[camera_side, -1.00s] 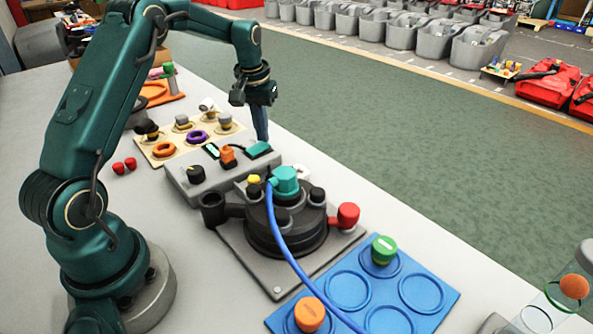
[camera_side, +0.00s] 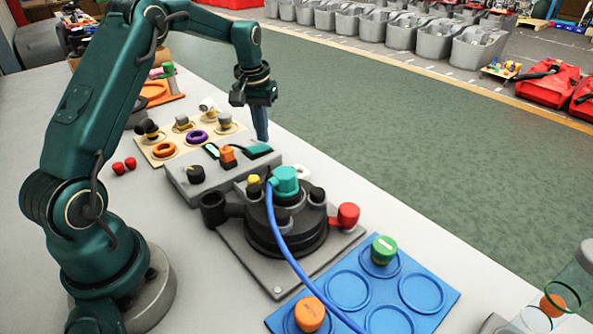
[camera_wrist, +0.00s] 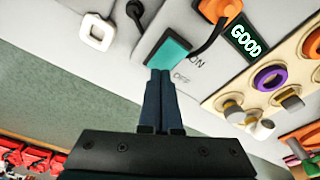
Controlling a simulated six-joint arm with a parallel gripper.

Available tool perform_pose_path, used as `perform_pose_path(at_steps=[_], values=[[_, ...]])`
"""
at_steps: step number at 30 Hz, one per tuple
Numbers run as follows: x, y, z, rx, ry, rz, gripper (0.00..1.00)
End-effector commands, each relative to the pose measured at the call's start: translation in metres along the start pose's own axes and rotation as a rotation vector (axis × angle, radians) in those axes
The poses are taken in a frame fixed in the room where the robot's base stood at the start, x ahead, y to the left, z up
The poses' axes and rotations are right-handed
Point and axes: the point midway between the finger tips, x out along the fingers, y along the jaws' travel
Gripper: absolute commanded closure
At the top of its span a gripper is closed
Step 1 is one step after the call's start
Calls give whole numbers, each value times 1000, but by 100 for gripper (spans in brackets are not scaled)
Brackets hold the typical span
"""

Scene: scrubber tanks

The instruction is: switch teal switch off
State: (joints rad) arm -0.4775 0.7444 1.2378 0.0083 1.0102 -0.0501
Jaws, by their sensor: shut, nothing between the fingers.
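The teal switch (camera_side: 258,149) is a rocker on the grey control box (camera_side: 195,180). In the wrist view the teal switch (camera_wrist: 170,49) has the words ON and OFF printed beside it. My gripper (camera_side: 263,139) points down at the switch with its fingers together and empty. In the wrist view the fingertips of my gripper (camera_wrist: 160,72) are at the OFF end of the rocker. They appear to touch it and hide part of that end.
An orange plug with a black cable (camera_side: 228,157), a black knob (camera_side: 196,174) and a small display (camera_wrist: 244,38) reading GOOD share the box. A round black machine with a teal cap (camera_side: 286,180) and blue hose stands close by. A beige board (camera_side: 160,157) holds rings and knobs.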

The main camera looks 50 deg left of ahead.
Motion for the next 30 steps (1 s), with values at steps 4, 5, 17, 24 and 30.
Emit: perform_pose_path(at_steps=[4,5,17,24,30], values=[[-12,0,-2,0,3,0,100],[-15,0,-3,0,4,0,100],[-45,0,-8,0,4,0,100],[-59,0,-9,0,1,0,100],[-60,0,-9,0,1,0,100]])
